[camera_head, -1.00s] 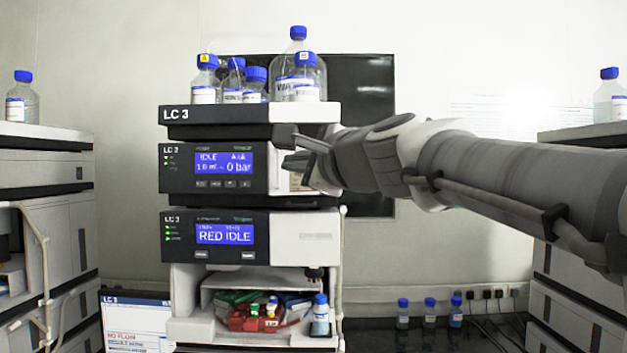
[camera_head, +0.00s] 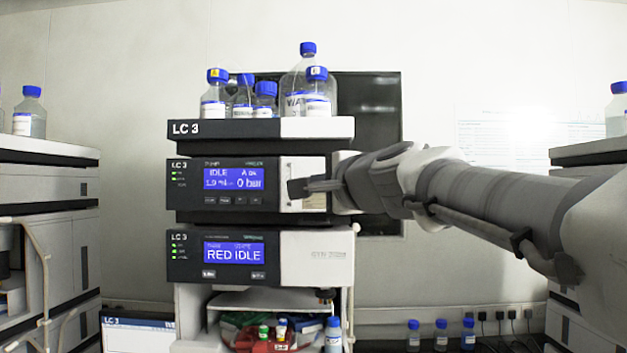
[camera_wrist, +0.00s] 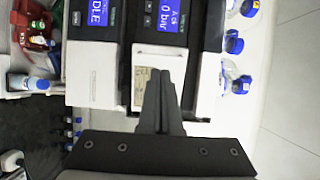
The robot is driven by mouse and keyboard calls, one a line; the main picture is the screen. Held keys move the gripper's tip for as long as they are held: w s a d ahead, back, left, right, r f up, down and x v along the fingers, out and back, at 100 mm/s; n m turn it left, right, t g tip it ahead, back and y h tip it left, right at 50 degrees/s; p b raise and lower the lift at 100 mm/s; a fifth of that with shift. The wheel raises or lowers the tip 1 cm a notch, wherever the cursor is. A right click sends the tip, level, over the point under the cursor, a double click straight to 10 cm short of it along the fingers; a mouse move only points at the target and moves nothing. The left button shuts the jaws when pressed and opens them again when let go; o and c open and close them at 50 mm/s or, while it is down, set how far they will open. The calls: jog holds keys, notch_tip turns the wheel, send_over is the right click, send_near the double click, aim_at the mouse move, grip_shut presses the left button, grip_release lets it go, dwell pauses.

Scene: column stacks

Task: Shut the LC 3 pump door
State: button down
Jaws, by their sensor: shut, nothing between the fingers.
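The LC 3 pump (camera_head: 175,190) is the upper display module of the middle stack, and its screen reads IDLE and 0 bar. The pump door area is the pale panel (camera_head: 314,166) right of that screen, partly covered by my gripper. My gripper (camera_head: 297,188) is shut and empty, its dark fingertips in front of this panel. In the wrist view, turned sideways, the pale panel (camera_wrist: 160,56) lies just beyond my shut fingertips (camera_wrist: 158,76), with a small printed label beside them. I cannot tell whether the fingers touch it or whether the door is fully flush.
Blue-capped bottles stand on the top tray (camera_head: 225,129) above the pump. A second module (camera_head: 317,258) reading RED IDLE sits below, over an open bay with small bottles. Other instrument stacks stand at left (camera_head: 45,180) and right. A dark screen (camera_head: 380,95) is behind.

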jog(key=p, duration=0.1)
send_near(283, 185)
jog(key=x, duration=0.3)
jog(key=shift+w+d, duration=0.1)
jog(key=shift+d, duration=0.2)
jog(key=x, duration=0.4)
jog(key=shift+a+p, duration=0.3)
jog(key=shift+r, duration=0.1)
jog(key=shift+s, duration=0.25)
